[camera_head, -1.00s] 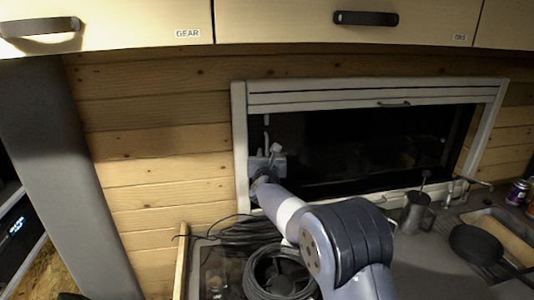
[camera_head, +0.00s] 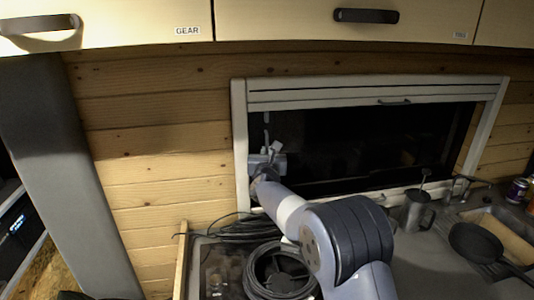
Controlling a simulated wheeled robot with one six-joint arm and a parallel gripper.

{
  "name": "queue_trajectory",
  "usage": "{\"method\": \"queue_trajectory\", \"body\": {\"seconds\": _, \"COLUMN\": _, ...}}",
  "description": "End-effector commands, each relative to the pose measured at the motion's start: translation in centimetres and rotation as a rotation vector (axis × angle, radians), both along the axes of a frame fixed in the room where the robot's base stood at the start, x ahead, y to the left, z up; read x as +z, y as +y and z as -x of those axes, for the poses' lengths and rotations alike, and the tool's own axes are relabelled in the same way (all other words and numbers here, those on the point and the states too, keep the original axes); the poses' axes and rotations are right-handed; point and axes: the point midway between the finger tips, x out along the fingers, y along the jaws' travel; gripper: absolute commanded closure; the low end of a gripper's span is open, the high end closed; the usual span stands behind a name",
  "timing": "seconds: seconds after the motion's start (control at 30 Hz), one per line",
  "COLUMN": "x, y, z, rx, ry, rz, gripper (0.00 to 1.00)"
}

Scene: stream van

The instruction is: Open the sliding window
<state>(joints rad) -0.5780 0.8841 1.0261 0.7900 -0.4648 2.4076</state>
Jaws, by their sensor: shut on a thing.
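The sliding window (camera_head: 380,140) is a dark pane in a pale frame (camera_head: 240,135) set in the wood-plank wall. A rolled blind with a small dark handle (camera_head: 394,102) spans its top. My gripper (camera_head: 270,150) is at the left end of the window, by the frame's left post. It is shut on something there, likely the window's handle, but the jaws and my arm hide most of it. A thin pale upright piece (camera_head: 266,128) shows just above the jaws. I cannot tell how far the pane stands open.
Below the window, the counter holds a coiled hose or cable (camera_head: 278,272), a metal mug (camera_head: 414,211), a faucet (camera_head: 462,186), a black pan (camera_head: 478,243) by the sink and a purple can (camera_head: 517,190). Overhead cabinets (camera_head: 280,20) cross the top. A grey pillar (camera_head: 70,170) stands left.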

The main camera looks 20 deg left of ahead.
Motion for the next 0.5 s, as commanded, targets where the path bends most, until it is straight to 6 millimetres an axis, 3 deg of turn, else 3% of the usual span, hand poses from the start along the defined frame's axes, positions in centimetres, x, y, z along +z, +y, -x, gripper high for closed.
{"method": "queue_trajectory", "body": {"seconds": 0.27, "x": -0.4, "y": -1.4, "z": -0.8, "rx": -0.004, "ry": -0.001, "rz": -0.003, "gripper": 1.0}}
{"method": "queue_trajectory", "body": {"seconds": 0.5, "x": -0.7, "y": -4.8, "z": -2.4, "rx": -0.005, "ry": -0.004, "rz": -0.004, "gripper": 1.0}}
